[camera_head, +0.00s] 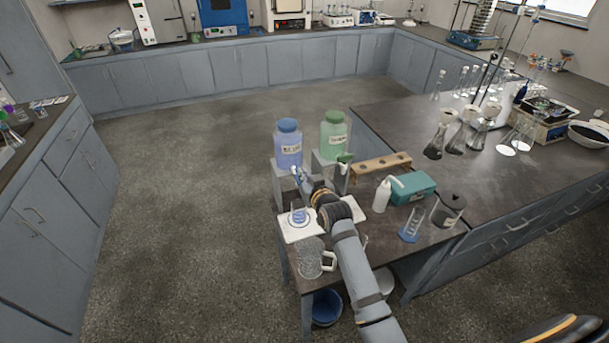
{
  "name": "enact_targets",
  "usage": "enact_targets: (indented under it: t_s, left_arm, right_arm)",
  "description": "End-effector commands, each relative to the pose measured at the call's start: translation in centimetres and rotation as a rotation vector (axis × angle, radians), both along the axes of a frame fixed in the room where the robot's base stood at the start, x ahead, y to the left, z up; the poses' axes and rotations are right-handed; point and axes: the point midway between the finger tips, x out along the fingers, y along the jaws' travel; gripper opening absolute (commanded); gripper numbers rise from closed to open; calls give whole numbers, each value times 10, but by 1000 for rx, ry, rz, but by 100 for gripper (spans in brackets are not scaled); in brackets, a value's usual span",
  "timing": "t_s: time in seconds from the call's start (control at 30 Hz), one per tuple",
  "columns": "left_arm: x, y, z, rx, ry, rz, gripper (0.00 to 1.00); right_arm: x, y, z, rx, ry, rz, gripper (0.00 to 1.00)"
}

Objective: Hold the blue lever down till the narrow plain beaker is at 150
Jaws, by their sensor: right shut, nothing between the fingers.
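A blue jug (288,143) stands on a grey block at the left end of the side table. Its tap and blue lever are small and mostly hidden by my gripper. My right gripper (303,179) is shut and empty, its tips at the front of the blue jug, by the tap. I cannot tell whether it touches the lever. A narrow clear beaker (298,214) stands upright on a white tile below the tap, with blue liquid in it. Its level against the marks is too small to read. My left gripper is not in view.
A green jug (333,134) with a green lever stands to the right. A glass mug (311,259) is near the table's front left. A wash bottle (381,195), teal box (413,188), blue-footed cylinder (411,226) and wooden rack (381,166) stand further right.

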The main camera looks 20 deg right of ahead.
Motion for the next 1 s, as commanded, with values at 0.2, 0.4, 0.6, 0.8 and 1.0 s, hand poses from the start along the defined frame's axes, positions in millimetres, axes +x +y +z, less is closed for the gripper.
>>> enact_targets:
  t_s: [0.2,0.4,0.6,0.8,1.0]
  left_arm:
    - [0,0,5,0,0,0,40]
    - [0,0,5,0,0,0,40]
    - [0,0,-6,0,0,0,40]
    - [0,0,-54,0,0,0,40]
    - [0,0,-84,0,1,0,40]
  right_arm:
    - [0,0,-13,0,-1,0,0]
    - [0,0,-14,0,-2,0,0]
    - [-1,0,-21,1,-22,1,0]
    - [-3,0,-41,6,-154,2,0]
    - [-5,0,-45,10,-257,1,0]
